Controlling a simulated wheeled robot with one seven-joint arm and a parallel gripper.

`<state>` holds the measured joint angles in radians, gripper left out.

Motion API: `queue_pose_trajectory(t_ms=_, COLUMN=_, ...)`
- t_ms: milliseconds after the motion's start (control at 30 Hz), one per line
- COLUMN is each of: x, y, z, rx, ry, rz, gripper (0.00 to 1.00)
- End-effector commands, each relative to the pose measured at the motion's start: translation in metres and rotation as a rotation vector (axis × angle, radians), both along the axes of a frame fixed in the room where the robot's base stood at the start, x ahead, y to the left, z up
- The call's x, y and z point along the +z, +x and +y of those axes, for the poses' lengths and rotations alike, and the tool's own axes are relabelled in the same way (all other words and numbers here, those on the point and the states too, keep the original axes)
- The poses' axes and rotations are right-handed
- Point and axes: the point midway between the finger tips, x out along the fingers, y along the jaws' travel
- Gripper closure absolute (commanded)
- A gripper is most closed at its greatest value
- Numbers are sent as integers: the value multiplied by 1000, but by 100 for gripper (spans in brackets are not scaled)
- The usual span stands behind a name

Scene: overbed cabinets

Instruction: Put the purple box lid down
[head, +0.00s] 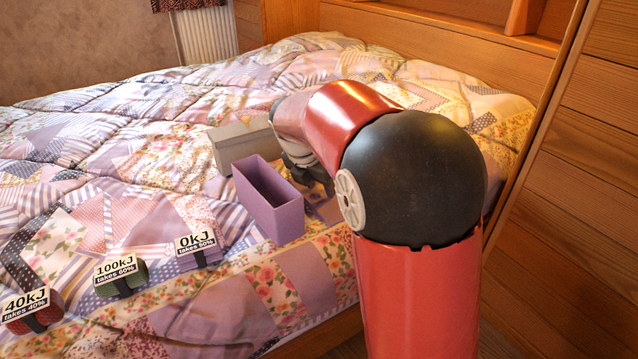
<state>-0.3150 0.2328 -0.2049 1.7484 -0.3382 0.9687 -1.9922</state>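An open purple box (268,204) stands on the bed, its top uncovered and its inside visible. I cannot make out a separate purple lid for certain. A flat purple piece (202,261) lies front left of the box, partly hidden by a 0kJ label. My gripper (318,178) is just right of the purple box's far end, low over the quilt. My own arm hides much of it, so I cannot see its fingertips clearly or whether it holds anything.
A grey box (240,143) stands behind the purple box. To the left front lie a green item (122,282) labelled 100kJ and a red item (37,312) labelled 40kJ. The quilted bed (130,140) is clear at the back left. A wooden panel (575,190) rises at right.

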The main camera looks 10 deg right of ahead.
Motion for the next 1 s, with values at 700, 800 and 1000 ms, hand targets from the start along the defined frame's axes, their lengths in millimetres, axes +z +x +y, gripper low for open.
queue_pose_trajectory(t_ms=700, x=92, y=-23, z=28, rx=1, ry=1, rz=-3, gripper=60)
queue_pose_trajectory(t_ms=800, x=104, y=-26, z=32, rx=1, ry=0, rz=-2, gripper=60)
queue_pose_trajectory(t_ms=1000, x=116, y=-39, z=31, rx=-60, ry=30, rz=-23, gripper=60)
